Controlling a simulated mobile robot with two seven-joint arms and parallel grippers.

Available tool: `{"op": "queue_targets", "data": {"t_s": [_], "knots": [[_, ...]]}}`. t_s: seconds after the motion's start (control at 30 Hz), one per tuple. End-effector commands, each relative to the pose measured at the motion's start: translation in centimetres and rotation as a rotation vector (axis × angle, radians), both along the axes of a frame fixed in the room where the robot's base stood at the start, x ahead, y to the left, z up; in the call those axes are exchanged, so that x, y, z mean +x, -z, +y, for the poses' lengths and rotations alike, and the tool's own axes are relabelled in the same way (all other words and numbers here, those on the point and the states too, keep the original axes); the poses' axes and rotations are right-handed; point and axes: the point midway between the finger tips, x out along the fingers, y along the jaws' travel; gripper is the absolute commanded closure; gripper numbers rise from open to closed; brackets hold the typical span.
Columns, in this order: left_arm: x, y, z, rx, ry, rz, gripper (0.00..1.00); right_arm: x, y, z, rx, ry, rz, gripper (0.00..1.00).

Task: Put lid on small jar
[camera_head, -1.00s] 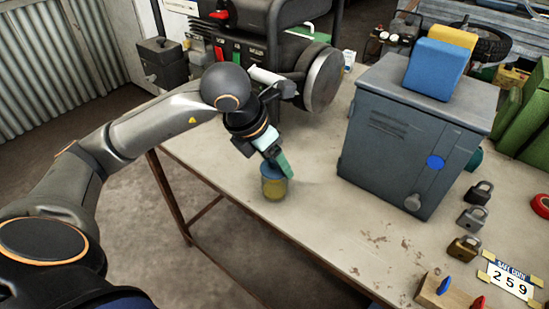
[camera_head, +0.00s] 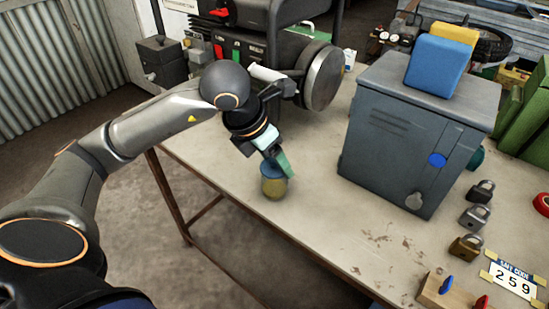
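A small yellowish jar (camera_head: 274,187) stands upright near the left edge of the table. A dark blue-grey round piece that looks like the lid (camera_head: 268,170) shows at its top. The fingers partly hide it, so I cannot tell whether it is fully seated. My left gripper (camera_head: 278,162) points down at the jar's top, its green fingertip pad at the right side of the rim. The near finger and wrist hide the grip, so I cannot tell whether it is open or shut. My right gripper is out of view.
A grey metal cabinet (camera_head: 408,142) stands right of the jar with a blue box (camera_head: 437,66) on top. Several padlocks (camera_head: 474,216) and a number sign (camera_head: 512,280) lie at the right. The table in front is mostly clear.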

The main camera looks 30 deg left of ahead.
Motion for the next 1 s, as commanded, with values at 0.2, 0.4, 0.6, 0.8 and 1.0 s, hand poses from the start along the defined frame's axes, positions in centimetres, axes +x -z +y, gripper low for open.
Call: {"op": "queue_targets", "data": {"t_s": [0.2,0.4,0.6,0.8,1.0], "knots": [[0.01,0.01,0.03,0.000,-0.001,0.000,0.79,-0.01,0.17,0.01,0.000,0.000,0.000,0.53],[0.01,0.02,0.02,0.000,-0.001,0.000,0.79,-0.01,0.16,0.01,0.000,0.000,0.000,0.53],[0.00,0.02,0.02,0.000,0.000,0.000,0.10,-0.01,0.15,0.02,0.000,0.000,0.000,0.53],[0.01,0.03,0.01,0.000,0.000,0.000,0.00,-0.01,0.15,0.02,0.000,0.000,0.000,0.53],[0.01,0.03,0.01,0.000,0.000,0.001,0.00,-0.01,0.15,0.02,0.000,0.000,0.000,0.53]]}}
